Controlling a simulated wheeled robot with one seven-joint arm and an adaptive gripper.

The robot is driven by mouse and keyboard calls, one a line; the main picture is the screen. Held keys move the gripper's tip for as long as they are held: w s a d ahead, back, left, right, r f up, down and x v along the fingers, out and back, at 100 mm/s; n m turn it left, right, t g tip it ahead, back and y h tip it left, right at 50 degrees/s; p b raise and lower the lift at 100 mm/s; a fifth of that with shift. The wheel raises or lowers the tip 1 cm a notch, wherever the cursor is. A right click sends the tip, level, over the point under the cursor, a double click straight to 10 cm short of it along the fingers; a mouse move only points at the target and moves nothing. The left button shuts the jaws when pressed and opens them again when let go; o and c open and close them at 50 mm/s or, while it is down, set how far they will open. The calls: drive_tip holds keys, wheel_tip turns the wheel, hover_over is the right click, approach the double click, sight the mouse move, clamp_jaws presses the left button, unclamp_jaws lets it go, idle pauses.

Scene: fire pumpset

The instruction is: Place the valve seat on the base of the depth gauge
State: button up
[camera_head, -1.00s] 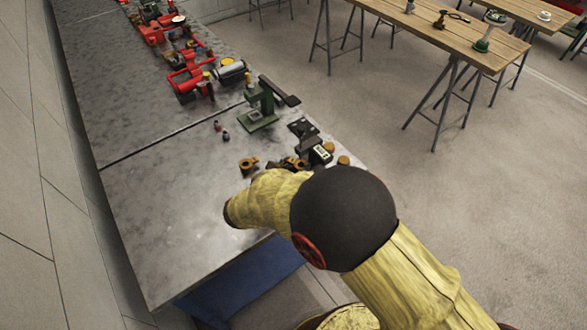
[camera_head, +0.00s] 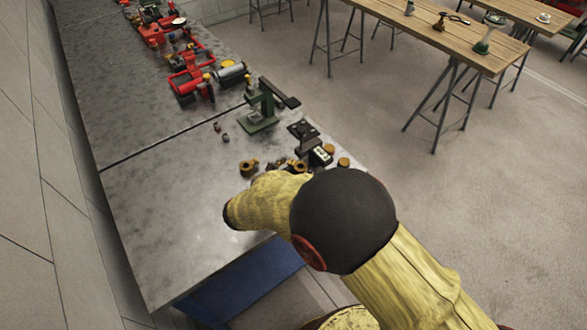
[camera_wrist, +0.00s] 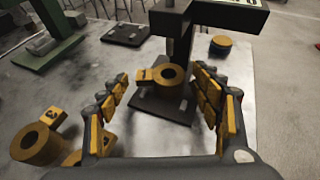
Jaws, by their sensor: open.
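In the wrist view a brass ring with a side tab, the valve seat (camera_wrist: 168,76), rests on the black base (camera_wrist: 160,106) of the depth gauge, in front of its column. The dark gauge (camera_wrist: 178,30) rises behind the ring; it also shows in the head view (camera_head: 321,153). My gripper (camera_wrist: 163,82) is open, its yellow-padded fingers spread to the left and right of the ring with gaps on both sides. In the head view my arm hides part of this area, and I cannot tell the seat clearly there.
Another brass ring (camera_wrist: 35,144) with a numbered tab lies left of my gripper, beside a further brass piece. A brass disc (camera_wrist: 221,43) sits at the back right. A dark plate (camera_wrist: 126,32) and a green press (camera_head: 262,108) stand behind. The front left of the bench is clear.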

drive_tip(key=p+v, duration=0.3)
drive_tip(key=v, duration=0.9)
drive_tip(key=shift+p, duration=0.3)
drive_tip(key=shift+d+r+m, duration=0.3)
drive_tip(key=s+d+r+m+g, duration=0.35)
drive_tip(key=d+r+m, duration=0.3)
drive_tip(key=d, duration=0.25)
drive_tip(key=s+d+r+m+g, duration=0.3)
drive_tip(key=d+r+m+g, duration=0.15)
drive_tip(key=d+m, duration=0.4)
drive_tip(key=s+d+r+m+t+y, duration=0.2)
drive_tip(key=s+d+r+m+y, duration=0.2)
drive_tip(key=s+r+m+y, duration=0.3)
drive_tip(key=s+r+m, duration=0.2)
drive_tip(key=s+m, duration=0.3)
drive_tip(key=m, duration=0.1)
drive_tip(key=shift+d+r+m, duration=0.2)
drive_tip(key=shift+r+m, duration=0.2)
